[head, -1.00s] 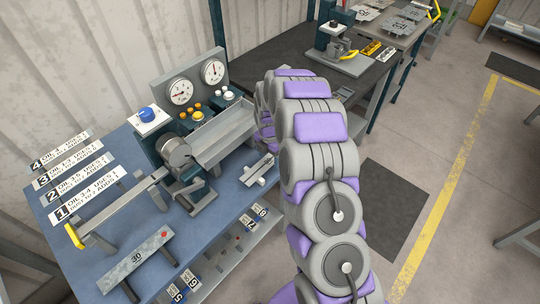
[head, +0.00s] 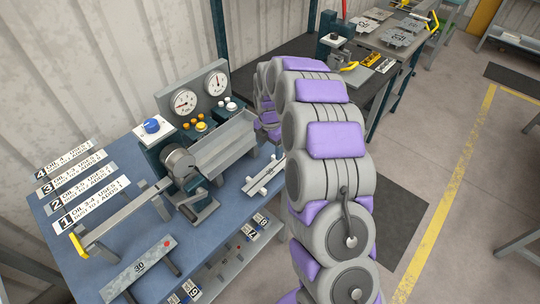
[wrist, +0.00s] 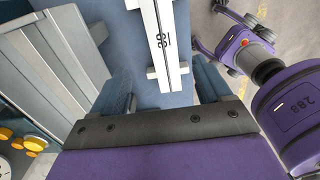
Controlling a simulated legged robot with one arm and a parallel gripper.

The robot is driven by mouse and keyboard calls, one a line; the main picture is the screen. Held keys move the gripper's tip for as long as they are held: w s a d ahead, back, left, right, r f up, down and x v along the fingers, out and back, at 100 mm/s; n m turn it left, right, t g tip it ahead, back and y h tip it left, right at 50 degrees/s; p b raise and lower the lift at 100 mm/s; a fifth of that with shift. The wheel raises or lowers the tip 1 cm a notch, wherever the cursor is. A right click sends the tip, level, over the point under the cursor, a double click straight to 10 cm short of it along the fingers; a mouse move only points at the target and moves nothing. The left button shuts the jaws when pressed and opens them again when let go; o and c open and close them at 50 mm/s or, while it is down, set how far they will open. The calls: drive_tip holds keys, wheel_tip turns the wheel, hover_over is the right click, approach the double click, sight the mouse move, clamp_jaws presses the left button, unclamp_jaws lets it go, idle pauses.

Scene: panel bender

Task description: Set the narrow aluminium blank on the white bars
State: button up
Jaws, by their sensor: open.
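The narrow aluminium blank (wrist: 160,40), a pale strip with a black number, lies lengthwise across the white bars (wrist: 183,69) in the wrist view. In the head view the blank (head: 266,174) lies on the bench to the right of the bender, with the white bar ends (head: 249,190) showing beside it. My gripper (wrist: 163,88) is open, its two dark blue fingers standing apart on either side of the blank with clear gaps. In the head view my arm hides the fingers.
The bender's grey trough (head: 225,143) stands close left of the blank; it fills the left of the wrist view. A grey plate marked 30 (head: 140,267) is at the bench's front. Gauges (head: 184,102) and buttons (head: 201,127) stand behind.

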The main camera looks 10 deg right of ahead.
drive_tip(key=s+a+r+m, duration=0.1)
drive_tip(key=s+r+m, duration=1.15)
drive_tip(key=s, duration=0.55)
drive_tip(key=s+r+m+g, duration=0.1)
drive_tip(key=s+m, duration=0.5)
drive_tip(key=s, duration=0.7)
drive_tip(key=s+d+r+m, duration=0.1)
drive_tip(key=s+m, duration=0.5)
drive_tip(key=s, duration=0.6)
drive_tip(key=shift+s+d+r+m+g, duration=0.15)
drive_tip(key=shift+s+r+m+g, duration=0.25)
drive_tip(key=shift+r, duration=0.45)
